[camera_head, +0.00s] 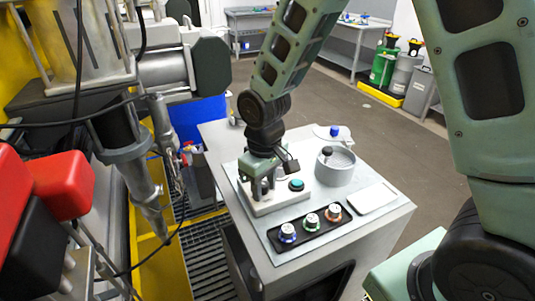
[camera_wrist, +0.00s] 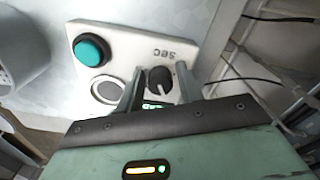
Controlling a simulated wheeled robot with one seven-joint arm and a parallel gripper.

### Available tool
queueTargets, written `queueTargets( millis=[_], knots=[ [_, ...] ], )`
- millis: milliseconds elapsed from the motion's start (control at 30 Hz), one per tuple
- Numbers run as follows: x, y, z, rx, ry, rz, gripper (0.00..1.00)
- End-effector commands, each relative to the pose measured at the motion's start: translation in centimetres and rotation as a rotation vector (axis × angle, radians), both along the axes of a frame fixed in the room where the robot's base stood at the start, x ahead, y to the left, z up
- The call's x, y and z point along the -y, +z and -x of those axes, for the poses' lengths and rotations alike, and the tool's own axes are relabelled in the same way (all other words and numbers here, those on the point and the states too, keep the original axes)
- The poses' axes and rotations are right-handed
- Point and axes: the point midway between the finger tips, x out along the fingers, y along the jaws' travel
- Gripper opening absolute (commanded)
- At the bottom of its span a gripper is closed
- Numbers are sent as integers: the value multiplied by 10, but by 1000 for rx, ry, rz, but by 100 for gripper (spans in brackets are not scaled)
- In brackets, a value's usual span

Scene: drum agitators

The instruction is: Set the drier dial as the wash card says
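The drier's white panel (camera_head: 282,200) lies on the cart top, with "SEC" printed upside down in the wrist view. Its black dial knob (camera_wrist: 160,78) stands between the two fingers of my gripper (camera_wrist: 160,75). The fingers are apart, with a small gap visible on each side of the knob. A green display (camera_wrist: 155,105) is partly hidden behind the fingers, and its digits cannot be read. In the head view my gripper (camera_head: 258,182) points down over the panel's left part and hides the dial. I cannot make out a readable wash card.
The panel also has a teal button (camera_wrist: 90,50) and a silver round (camera_wrist: 105,89). A grey pot (camera_head: 335,168), a white plate (camera_head: 372,198) and a black rack (camera_head: 310,228) with three colour-ringed jars share the cart. Drum machinery (camera_head: 125,150) stands close on the left.

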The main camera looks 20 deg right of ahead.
Motion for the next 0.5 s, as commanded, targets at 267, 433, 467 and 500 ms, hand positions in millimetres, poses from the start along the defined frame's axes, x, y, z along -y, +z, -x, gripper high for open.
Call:
queueTargets(
  millis=[267, 433, 467, 500],
  knots=[
    [-3, 2, 1, -3, 5, -3, 40],
    [-3, 21, 1, -1, 5, -3, 40],
    [-3, 24, 1, -1, 5, -3, 40],
    [-3, 28, 1, 0, 4, -3, 40]
  ],
)
